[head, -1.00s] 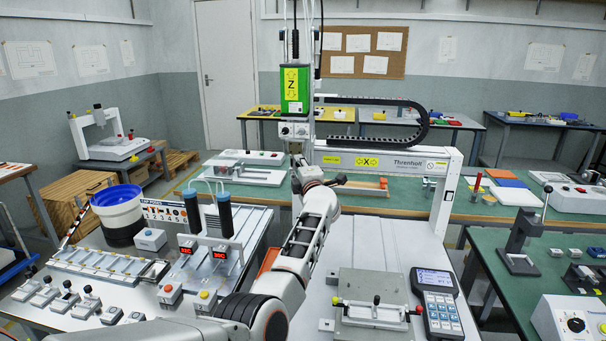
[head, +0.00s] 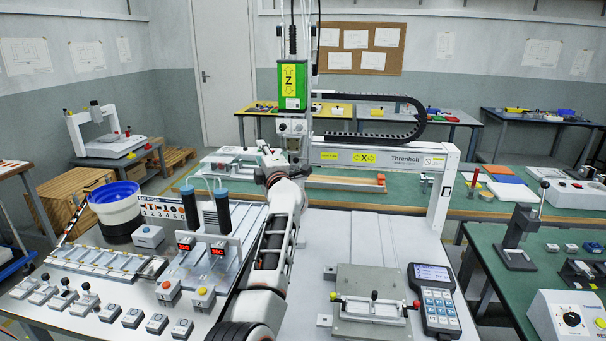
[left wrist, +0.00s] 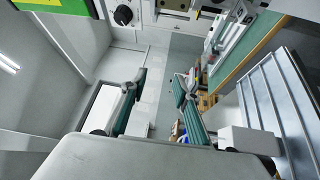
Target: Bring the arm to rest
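My left arm (head: 272,245) reaches up from the bottom of the head view, over the white worktable. My left gripper (head: 278,158) is at its far end, in front of the lower part of the gantry's green Z unit (head: 292,86). Whether it touches the gantry I cannot tell. In the left wrist view the two teal-padded fingers (left wrist: 160,84) stand well apart with nothing between them. The gripper is open and empty. My right gripper is in neither current view.
Two dark cylinders with blue caps (head: 222,211) stand close left of my arm. A clamp fixture (head: 371,290) and a handheld controller (head: 437,303) lie to the right. The white tabletop (head: 340,235) behind the fixture is clear. A blue bowl feeder (head: 115,192) stands at left.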

